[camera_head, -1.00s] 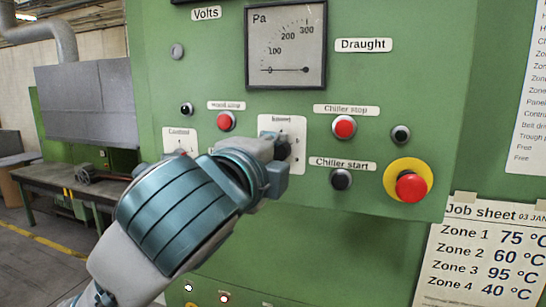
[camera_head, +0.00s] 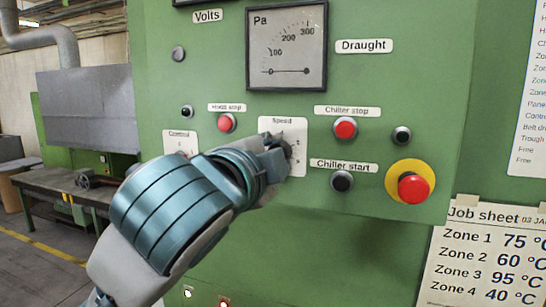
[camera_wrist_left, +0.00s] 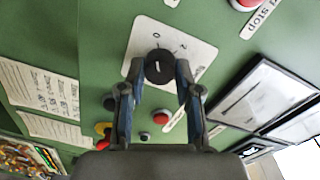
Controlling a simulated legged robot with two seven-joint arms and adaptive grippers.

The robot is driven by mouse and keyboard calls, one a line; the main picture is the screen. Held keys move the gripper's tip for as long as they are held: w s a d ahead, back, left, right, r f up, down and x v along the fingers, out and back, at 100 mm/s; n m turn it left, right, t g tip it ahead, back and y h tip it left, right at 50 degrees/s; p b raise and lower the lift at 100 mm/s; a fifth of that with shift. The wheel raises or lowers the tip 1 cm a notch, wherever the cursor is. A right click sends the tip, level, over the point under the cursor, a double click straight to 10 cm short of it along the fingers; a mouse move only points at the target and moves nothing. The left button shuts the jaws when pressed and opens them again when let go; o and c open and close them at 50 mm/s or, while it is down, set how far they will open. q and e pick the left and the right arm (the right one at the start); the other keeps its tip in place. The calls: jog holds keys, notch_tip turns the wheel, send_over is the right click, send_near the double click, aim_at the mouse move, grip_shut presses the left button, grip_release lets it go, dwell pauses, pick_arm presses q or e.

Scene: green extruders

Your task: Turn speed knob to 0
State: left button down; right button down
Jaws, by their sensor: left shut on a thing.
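The speed knob (camera_wrist_left: 159,66) is a round black knob with a short white mark, on a white plate (camera_wrist_left: 194,52) with printed figures. My left gripper (camera_wrist_left: 159,78) is shut on the knob, one finger on each side, in the left wrist view. In the head view the plate labelled Speed (camera_head: 281,121) shows beside my left gripper (camera_head: 279,148), which partly hides the knob and the plate's scale. Which figure the white mark points at is hard to tell. My right gripper is not in view.
Red chiller stop button (camera_head: 345,127), black chiller start button (camera_head: 342,181) and the yellow-ringed red emergency button (camera_head: 413,188) sit right of the knob. A red button (camera_head: 226,122) is to its left. The Draught gauge (camera_head: 287,45) is above. The green panel below is mostly clear.

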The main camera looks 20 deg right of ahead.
pick_arm(q)
jog(key=c, duration=0.8)
grip_release()
jog(key=shift+w, duration=0.15)
jog(key=v, duration=1.1)
jog(key=shift+f, duration=0.1)
jog(key=shift+d, duration=0.15)
